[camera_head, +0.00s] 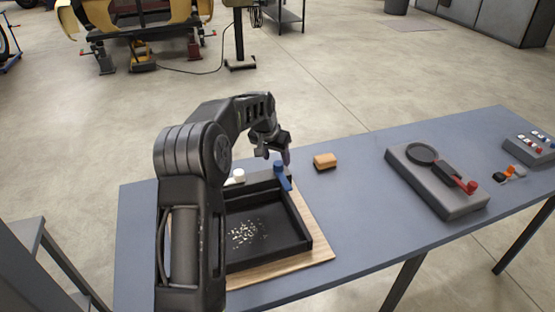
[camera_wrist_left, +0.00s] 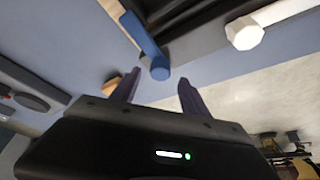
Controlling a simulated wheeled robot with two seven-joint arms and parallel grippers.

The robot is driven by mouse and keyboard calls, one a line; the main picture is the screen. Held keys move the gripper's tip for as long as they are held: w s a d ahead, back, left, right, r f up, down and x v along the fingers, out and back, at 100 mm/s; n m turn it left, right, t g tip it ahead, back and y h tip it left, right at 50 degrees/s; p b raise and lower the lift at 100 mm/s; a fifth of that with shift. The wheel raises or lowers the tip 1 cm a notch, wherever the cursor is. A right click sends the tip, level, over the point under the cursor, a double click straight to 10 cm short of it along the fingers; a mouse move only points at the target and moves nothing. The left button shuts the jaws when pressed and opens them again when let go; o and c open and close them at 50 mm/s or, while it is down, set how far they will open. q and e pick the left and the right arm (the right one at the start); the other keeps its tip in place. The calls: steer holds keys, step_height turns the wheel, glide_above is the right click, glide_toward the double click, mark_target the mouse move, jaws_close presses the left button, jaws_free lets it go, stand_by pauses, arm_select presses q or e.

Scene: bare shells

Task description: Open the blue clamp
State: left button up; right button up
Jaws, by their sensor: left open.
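The blue clamp (camera_head: 283,178) is at the far edge of the black tray (camera_head: 310,222), near its right corner. In the left wrist view the blue clamp (camera_wrist_left: 143,37) is a bar with a rounded end lying between and just ahead of the fingertips. My left gripper (camera_head: 273,150) is above and slightly behind the clamp; in the left wrist view its two fingers (camera_wrist_left: 158,82) are open with a gap and hold nothing. A white knob (camera_head: 239,175) is left of the clamp; it also shows in the left wrist view (camera_wrist_left: 244,33). My right gripper is not in view.
The tray sits on a wooden board (camera_head: 322,252) on a blue-grey table (camera_head: 365,215) and holds small pale bits. An orange-brown block (camera_head: 325,161) lies right of the clamp. A grey device with a red-tipped lever (camera_head: 440,185) stands further right. Bare table lies between.

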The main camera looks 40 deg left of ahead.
mark_target(278, 163)
arm_select(q)
steer(key=shift+x, duration=1.55)
steer(key=shift+c, duration=0.3)
jaws_close()
